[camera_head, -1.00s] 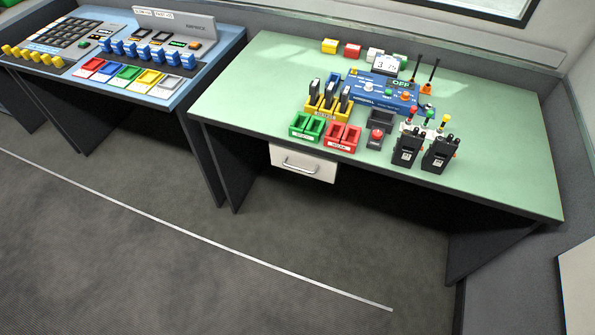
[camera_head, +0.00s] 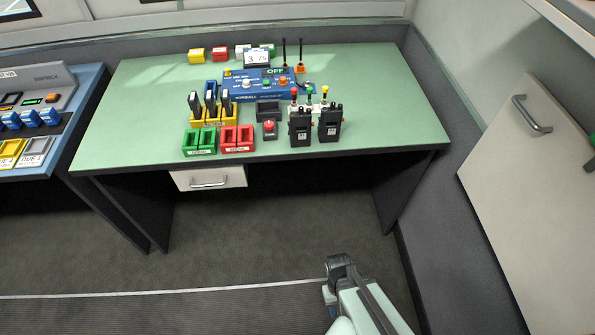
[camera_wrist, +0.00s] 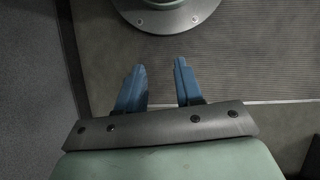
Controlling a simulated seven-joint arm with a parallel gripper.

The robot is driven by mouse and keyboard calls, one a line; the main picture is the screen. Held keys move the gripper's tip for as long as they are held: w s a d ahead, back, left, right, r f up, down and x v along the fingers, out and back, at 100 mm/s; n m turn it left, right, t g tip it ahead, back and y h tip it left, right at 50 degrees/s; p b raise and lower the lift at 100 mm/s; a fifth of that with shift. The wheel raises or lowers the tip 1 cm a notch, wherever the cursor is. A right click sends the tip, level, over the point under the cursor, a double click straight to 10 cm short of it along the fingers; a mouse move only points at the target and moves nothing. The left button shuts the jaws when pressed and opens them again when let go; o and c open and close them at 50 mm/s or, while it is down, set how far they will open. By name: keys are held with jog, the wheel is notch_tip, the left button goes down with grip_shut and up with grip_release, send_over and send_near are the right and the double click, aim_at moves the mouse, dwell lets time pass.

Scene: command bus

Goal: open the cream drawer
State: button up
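The cream drawer (camera_head: 209,178) hangs under the front edge of the green desk (camera_head: 140,110), left of its middle. It has a silver bar handle (camera_head: 209,184) on its front and looks shut. My arm shows at the bottom right of the head view, well in front of the desk and apart from the drawer. In the wrist view, the two blue fingers of my gripper (camera_wrist: 158,85) stand apart with nothing between them. They point over the floor. The drawer is not in the wrist view.
The desk top holds a blue radio unit (camera_head: 262,88), red and green trays (camera_head: 236,140) and two black handsets (camera_head: 329,122). A blue console (camera_head: 60,160) stands at the left. A cream cabinet door (camera_head: 530,190) is at the right. The floor (camera_head: 240,240) before the drawer is clear.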

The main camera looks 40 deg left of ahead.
jog(key=s+a+r+n+t+y, duration=0.1)
jog(key=s+a+r+n+t, duration=0.25)
jog(key=a, duration=0.55)
jog(key=s+a+r+n+t+y, duration=0.25)
jog(key=s+a+r+n, duration=0.2)
jog(key=a, duration=0.35)
jog(key=s+a+r+n+t+y, duration=0.1)
jog(key=s+a+r+n+t, duration=0.25)
jog(key=a, duration=0.55)
jog(key=a+r+n+t+y, duration=0.45)
jog(key=a+r+y, duration=0.55)
jog(key=a+r, duration=0.55)
jog(key=s+x, duration=0.1)
jog(key=x, duration=1.2)
jog(key=shift+w+a+f+n, duration=0.25)
jog(key=shift+a+f+n, duration=0.15)
jog(key=shift+a, duration=0.2)
grip_shut()
